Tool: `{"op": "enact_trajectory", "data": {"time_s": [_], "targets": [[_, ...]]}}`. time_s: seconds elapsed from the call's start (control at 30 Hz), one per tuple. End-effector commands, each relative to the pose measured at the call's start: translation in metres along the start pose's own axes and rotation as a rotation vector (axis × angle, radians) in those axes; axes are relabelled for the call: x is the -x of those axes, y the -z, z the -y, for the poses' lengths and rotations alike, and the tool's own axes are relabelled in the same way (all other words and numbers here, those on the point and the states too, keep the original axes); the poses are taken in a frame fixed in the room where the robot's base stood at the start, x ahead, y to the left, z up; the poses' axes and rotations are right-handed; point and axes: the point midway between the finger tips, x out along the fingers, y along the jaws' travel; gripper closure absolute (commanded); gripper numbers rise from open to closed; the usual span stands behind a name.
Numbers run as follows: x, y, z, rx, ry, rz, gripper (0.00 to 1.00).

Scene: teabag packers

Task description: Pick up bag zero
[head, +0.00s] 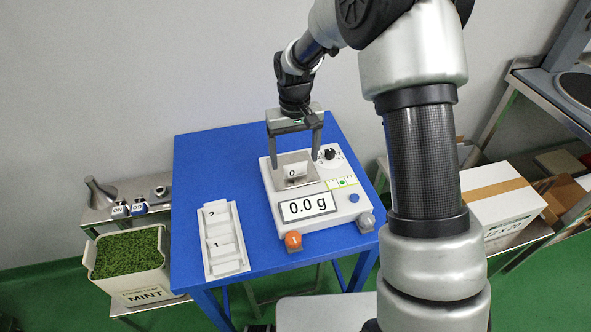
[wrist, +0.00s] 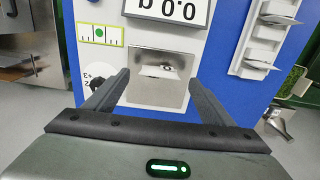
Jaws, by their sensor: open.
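Bag zero (head: 293,172) is a small white packet marked 0, seen over the metal pan (head: 313,173) of the white scale (head: 277,208). In the wrist view only a small pale-and-dark shape (wrist: 166,68), likely the bag's top edge, shows against the shiny pan (wrist: 155,92). My gripper (head: 294,162) is open above the pan, pointing down, with one finger on each side of the bag in the head view. In the wrist view the gap between the fingers (wrist: 157,76) holds nothing gripped. Whether the bag touches the pan is unclear. The scale display (head: 306,207) reads 0.0 g.
A white rack (head: 222,240) with bags marked 2 and 1 stands left of the scale on the blue table (head: 192,180). A mint bin (head: 150,283) stands left; a carton (head: 497,200) right.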

Motion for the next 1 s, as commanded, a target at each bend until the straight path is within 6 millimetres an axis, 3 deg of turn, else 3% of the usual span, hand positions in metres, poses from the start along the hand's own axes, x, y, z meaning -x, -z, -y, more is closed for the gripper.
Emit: {"op": "enact_trajectory", "data": {"time_s": [0.2, 0.53, 0.8, 1.0], "targets": [[-0.035, -0.002, -0.001, -0.001, 0.001, 0.004, 0.23], [-0.043, -0.001, -0.001, -0.001, 0.000, 0.001, 0.23], [-0.042, -0.001, -0.001, -0.001, 0.000, 0.000, 0.67], [-0.042, -0.001, -0.001, -0.001, 0.000, 0.000, 0.70]]}}
